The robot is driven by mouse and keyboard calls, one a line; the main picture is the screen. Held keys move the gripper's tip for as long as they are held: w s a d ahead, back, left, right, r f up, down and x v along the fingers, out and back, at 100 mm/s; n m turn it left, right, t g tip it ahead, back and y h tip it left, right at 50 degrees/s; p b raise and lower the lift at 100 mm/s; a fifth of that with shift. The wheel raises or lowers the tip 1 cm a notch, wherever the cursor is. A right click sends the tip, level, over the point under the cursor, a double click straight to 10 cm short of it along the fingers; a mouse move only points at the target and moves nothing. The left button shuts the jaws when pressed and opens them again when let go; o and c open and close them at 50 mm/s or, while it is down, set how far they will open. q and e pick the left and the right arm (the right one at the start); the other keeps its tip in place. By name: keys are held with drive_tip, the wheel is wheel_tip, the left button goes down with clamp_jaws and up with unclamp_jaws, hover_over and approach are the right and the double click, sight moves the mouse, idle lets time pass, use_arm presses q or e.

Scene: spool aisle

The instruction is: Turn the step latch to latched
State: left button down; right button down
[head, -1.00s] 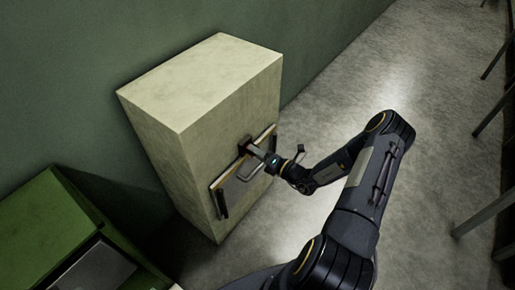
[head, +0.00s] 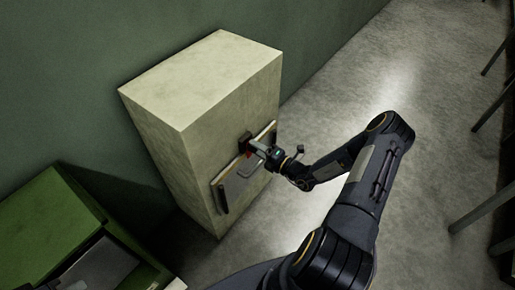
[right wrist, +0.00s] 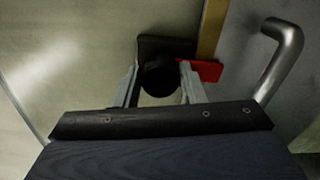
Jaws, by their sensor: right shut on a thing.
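The step latch (head: 245,140) is a dark fitting on the front of a cream cabinet (head: 205,90), at the upper edge of a grey metal panel (head: 238,182). In the right wrist view the latch shows as a dark round knob (right wrist: 160,78) on a dark square base, with a red piece (right wrist: 206,71) to its right. My right gripper (head: 254,146) is shut on the latch, with one finger on each side of the knob. The fingers and gripper body hide part of the latch. My left gripper is not in view.
A bent metal handle (right wrist: 286,55) stands out from the panel close to my right gripper. A green cabinet (head: 50,225) stands at lower left. A green wall is behind. Grey floor (head: 330,90) is clear to the right, with metal legs (head: 485,212) at the right edge.

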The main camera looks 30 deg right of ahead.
drive_tip(key=c, duration=0.9)
unclamp_jaws()
drive_tip(key=v, duration=0.8)
drive_tip(key=shift+p, duration=0.35)
drive_tip(key=shift+w, duration=0.1)
